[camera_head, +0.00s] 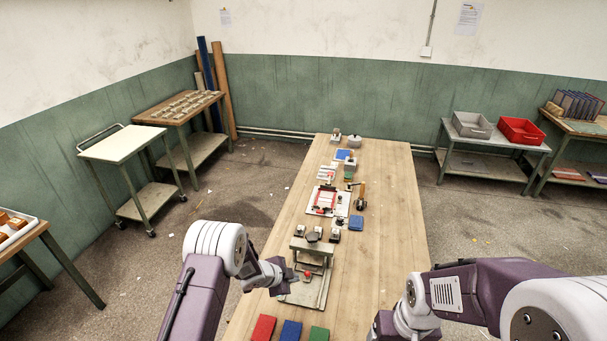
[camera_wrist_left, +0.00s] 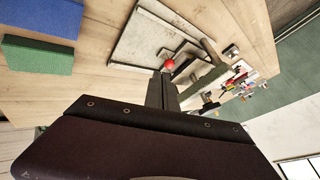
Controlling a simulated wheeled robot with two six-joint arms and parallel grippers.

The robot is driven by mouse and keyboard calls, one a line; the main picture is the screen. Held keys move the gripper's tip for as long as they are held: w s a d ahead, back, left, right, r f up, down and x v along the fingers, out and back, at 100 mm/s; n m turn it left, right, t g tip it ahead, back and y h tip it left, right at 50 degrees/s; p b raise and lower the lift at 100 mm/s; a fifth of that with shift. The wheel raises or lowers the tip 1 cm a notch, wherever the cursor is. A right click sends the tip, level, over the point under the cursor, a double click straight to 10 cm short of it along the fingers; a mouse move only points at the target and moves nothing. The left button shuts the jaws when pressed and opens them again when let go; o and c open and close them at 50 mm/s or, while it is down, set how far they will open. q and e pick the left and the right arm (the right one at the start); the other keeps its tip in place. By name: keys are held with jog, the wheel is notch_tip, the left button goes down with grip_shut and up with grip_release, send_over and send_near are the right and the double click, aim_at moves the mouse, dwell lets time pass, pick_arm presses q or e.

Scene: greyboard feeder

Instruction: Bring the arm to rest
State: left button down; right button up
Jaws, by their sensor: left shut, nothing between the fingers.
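My left gripper (camera_head: 284,282) is shut and empty, just left of the grey feeder stand (camera_head: 313,246) on the long wooden table (camera_head: 385,210). In the left wrist view its closed fingers (camera_wrist_left: 162,88) point towards the feeder's pale base plate (camera_wrist_left: 150,42). The feeder's red knob (camera_wrist_left: 169,65) shows close by the fingertips in that view; I cannot tell whether they touch. My right arm (camera_head: 470,290) comes in at the lower right, and its gripper is not visible.
Red (camera_head: 263,329), blue (camera_head: 291,331) and green (camera_head: 319,334) blocks lie at the table's near end. A white board with a red frame (camera_head: 326,200) and small parts stand farther along. The table's right side is mostly clear. A trolley (camera_head: 122,145) stands at left.

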pick_arm(q)
jog(key=w+a+r+t+b, duration=0.2)
jog(key=w+r+t+b, duration=0.15)
jog(key=r, duration=0.85)
jog(key=s+a+r+n+y+b, duration=0.2)
jog(key=s+a+r+n+y, duration=0.15)
jog(key=a+r+n, duration=0.2)
jog(key=s+a+f+n+g, duration=0.1)
jog(key=s+f+n+g, duration=0.1)
jog(key=s, duration=0.7)
jog(key=s+a+f+n+g+y, duration=0.1)
jog(key=s+a+f+n+g, duration=0.1)
jog(key=s+n, duration=0.3)
jog(key=s+a+f+n+g, duration=0.1)
jog(key=s+f+n+g, duration=0.2)
jog(key=s, duration=1)
jog(key=shift+s+a+f+n+g+b, duration=0.25)
jog(key=shift+s+f+n+g+b, duration=0.15)
jog(key=shift+n+g, duration=0.25)
